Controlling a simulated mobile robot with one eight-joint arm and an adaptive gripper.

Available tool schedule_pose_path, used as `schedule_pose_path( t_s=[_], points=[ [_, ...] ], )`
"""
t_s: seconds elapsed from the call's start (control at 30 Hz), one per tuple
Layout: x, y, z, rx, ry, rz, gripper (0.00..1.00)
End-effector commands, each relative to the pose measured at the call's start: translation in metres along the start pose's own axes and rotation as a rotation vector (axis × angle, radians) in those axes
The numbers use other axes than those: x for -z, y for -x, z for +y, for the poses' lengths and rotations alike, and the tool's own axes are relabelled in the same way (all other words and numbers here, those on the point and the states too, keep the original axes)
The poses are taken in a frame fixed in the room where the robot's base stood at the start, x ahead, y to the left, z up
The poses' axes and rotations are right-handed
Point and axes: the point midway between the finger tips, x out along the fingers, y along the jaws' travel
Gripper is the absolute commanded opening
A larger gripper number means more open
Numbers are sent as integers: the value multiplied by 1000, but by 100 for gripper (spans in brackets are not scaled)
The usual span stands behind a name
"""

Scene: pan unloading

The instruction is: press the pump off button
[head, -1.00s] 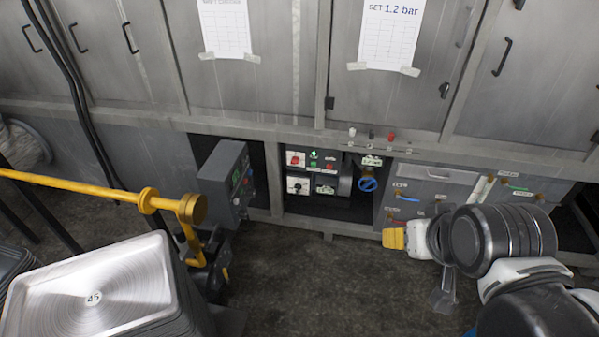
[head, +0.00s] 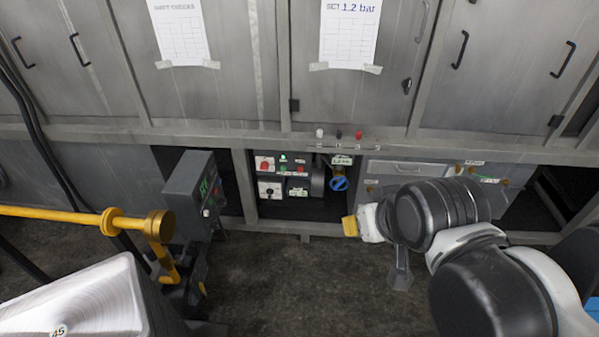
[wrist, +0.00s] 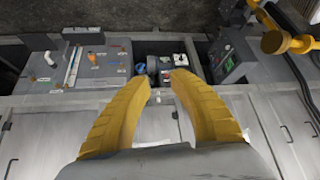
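The pump control panel (head: 283,178) sits in an open recess under the cabinets in the head view. It carries a lit green lamp (head: 283,158), a red switch (head: 264,163), a black rotary switch (head: 269,190) and small green and red controls; their labels are too small to read, so I cannot tell which is the pump off button. My gripper (head: 350,226) is to the right of the panel, apart from it. In the wrist view its yellow fingers (wrist: 160,77) are spread with an empty gap, and the panel (wrist: 166,62) shows small beyond the fingertips.
A blue valve handle (head: 339,183) is right of the panel. A grey box with a green display (head: 193,193) stands left. The floor between is clear.

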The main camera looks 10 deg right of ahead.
Motion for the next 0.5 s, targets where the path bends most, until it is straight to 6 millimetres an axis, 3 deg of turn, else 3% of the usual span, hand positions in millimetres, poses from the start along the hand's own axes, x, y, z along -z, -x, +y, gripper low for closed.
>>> schedule_pose_path(
  t_s=[0.03, 0.07, 0.5],
  points=[
    [0, 0, 0, 0, 0, 0, 7],
    [0, 0, 0, 0, 0, 0, 0],
    [0, 0, 0, 0, 0, 0, 0]
  ],
)
